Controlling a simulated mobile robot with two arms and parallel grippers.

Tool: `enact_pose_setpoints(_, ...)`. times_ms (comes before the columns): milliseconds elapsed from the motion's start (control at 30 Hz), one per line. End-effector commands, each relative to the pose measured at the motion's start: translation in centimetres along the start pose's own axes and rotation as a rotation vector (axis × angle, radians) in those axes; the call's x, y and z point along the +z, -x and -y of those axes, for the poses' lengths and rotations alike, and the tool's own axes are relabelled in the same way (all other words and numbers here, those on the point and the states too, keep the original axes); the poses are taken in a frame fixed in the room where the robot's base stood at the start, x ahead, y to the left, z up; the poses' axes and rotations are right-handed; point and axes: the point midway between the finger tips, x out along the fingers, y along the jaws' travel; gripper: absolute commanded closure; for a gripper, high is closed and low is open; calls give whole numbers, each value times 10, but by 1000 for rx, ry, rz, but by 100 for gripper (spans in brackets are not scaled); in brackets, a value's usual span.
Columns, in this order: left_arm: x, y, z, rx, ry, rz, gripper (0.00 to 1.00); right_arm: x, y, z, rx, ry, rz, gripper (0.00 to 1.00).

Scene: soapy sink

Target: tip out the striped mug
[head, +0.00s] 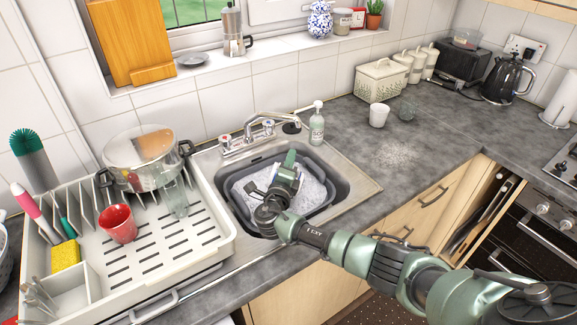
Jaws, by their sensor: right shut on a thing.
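My right gripper (284,178) reaches into the grey washing-up bowl (322,208) in the sink, over the white suds (312,190). I cannot make out a striped mug anywhere in the head view. A plain-looking white cup (378,115) stands upright on the worktop, and a red mug (118,224) sits in the dish rack. My left gripper is not in view.
The white dish rack (195,247) left of the sink holds a lidded pot (146,160) and a glass (174,194). The tap (262,130) and soap bottle (317,124) stand behind the bowl. The worktop right of the sink has white crumbs (394,154) and free room.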

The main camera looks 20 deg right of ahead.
Motion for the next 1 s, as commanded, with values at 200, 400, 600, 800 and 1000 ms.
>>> enact_pose_setpoints(200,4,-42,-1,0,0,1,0,-14,0,-7,-2,-220,-2,100)
enact_pose_setpoints(400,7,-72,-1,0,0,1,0,-23,0,-7,-2,-384,-5,100)
enact_pose_setpoints(600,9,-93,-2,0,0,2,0,-34,0,-8,0,-593,-11,100)
enact_pose_setpoints(800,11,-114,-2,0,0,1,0,-50,0,-21,1,-966,-16,100)
enact_pose_setpoints(1000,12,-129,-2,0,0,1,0,-57,0,-27,0,-1206,-18,100)
